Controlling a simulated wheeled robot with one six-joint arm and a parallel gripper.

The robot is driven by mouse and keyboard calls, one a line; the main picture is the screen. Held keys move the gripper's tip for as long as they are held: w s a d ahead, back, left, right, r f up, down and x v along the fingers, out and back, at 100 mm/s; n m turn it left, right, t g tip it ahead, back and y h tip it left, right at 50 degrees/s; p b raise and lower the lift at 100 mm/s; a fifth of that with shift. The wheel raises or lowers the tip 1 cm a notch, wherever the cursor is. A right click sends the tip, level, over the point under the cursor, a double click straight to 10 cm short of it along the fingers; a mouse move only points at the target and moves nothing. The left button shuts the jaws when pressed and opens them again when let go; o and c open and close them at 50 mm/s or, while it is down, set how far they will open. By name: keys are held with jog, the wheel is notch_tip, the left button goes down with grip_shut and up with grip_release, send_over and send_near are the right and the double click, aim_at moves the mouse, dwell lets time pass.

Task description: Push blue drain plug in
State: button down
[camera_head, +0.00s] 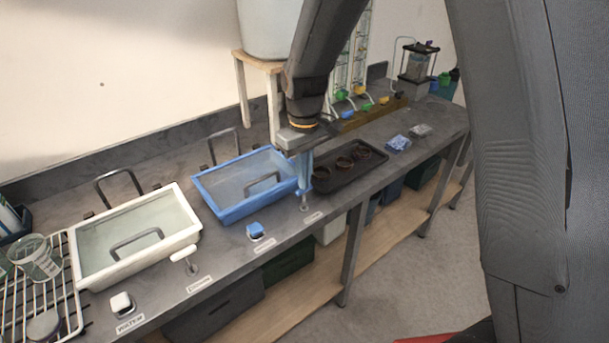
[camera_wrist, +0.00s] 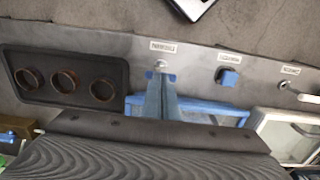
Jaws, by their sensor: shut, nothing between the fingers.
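The blue drain plug (camera_wrist: 173,77) is mostly hidden behind my fingers in the wrist view, with small blue ends showing on both sides. Its metal stem (camera_head: 304,205) stands at the front edge of the bench, right of the blue basin (camera_head: 222,206). My gripper (camera_head: 305,184) points down over the plug, shut and empty. In the wrist view my gripper (camera_wrist: 160,80) has its fingertips lined up with the plug. I cannot tell whether they touch it.
A blue square switch (camera_head: 255,231) sits left of the plug. The white basin (camera_head: 82,281) with a white plug (camera_head: 183,253) is further left. A dark tray (camera_head: 325,186) with three brown rings lies close right of my gripper. Bottles and a rack stand behind.

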notch_tip(320, 180, down, 3)
jog(key=shift+f+b, duration=0.1)
jog(key=shift+b, duration=0.6)
jog(key=shift+s+f, duration=0.1)
jog(key=shift+f, duration=0.05)
jog(key=shift+s, duration=0.1)
jog(key=shift+r+p, duration=0.45)
jog(key=shift+p, duration=0.05)
notch_tip(320, 180, up, 13)
jog(key=s+d+f+m+b, duration=0.1)
jog(key=s+d+f+m, duration=0.2)
jog(key=s+d+f, duration=0.2)
jog(key=s+d+f+m+t+b, duration=0.1)
jog(key=s+d+f, duration=0.4)
jog(key=s+d, duration=0.5)
jog(key=m+b, duration=0.1)
jog(key=m, duration=0.1)
jog(key=shift+f+m, duration=0.15)
jog(key=shift+m, duration=0.25)
